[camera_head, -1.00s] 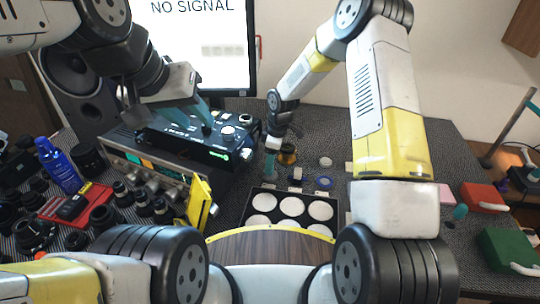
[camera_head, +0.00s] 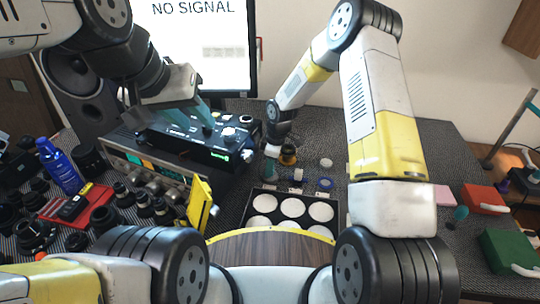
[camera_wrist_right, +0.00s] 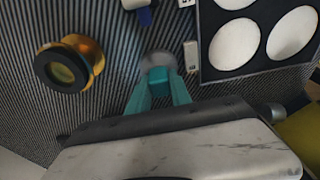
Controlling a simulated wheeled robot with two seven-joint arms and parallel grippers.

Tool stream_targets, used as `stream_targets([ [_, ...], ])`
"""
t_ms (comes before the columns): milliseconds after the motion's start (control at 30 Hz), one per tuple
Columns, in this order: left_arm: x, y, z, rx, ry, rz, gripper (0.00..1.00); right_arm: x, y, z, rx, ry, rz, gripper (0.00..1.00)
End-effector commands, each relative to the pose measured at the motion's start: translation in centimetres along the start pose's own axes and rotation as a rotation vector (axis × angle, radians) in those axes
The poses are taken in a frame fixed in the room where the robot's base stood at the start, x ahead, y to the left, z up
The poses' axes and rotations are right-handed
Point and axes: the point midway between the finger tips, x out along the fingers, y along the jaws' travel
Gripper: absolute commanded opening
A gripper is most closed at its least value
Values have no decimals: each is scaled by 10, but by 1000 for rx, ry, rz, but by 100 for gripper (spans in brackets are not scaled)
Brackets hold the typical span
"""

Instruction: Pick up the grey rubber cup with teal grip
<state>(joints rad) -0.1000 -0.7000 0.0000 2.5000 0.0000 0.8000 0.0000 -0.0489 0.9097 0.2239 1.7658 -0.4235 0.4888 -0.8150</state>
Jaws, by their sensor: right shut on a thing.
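The grey rubber cup (camera_wrist_right: 158,61) with its teal grip (camera_wrist_right: 158,77) shows in the right wrist view, between the teal fingertips of my right gripper (camera_wrist_right: 159,86). My right gripper is shut on it, with the cup's grey end pointing away from the wrist. In the head view my right gripper (camera_head: 271,152) is small, beside the black device, and the cup cannot be made out clearly there. My left gripper (camera_head: 196,114) hangs over the top of the black device, its teal fingers apart and nothing visible between them.
An amber-ringed lens part (camera_wrist_right: 69,63) stands close to my right gripper. A black tray with white round pads (camera_head: 249,207) lies in front. The black device (camera_head: 215,152) is to the left.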

Motion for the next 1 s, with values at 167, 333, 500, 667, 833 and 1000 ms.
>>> stream_targets([
  [167, 0, 0, 0, 0, 0, 0, 36, -5, 0, 1, 0, 1, 1, 0],
  [333, 0, 0, 0, 0, 0, 0, 36, -22, 1, 1, -1, 1, 2, 0],
  [500, 0, 0, 0, 0, 0, 0, 36, -49, 1, -3, 0, 1, 4, 0],
  [667, 0, 0, 0, 0, 0, 0, 36, -74, 1, -1, 4, -1, 1, 0],
  [833, 0, 0, 0, 0, 0, 0, 36, -77, 1, 38, 6, 0, 1, 0],
  [1000, 0, 0, 0, 0, 0, 0, 36, -84, 0, 79, 6, 0, 0, 0],
])
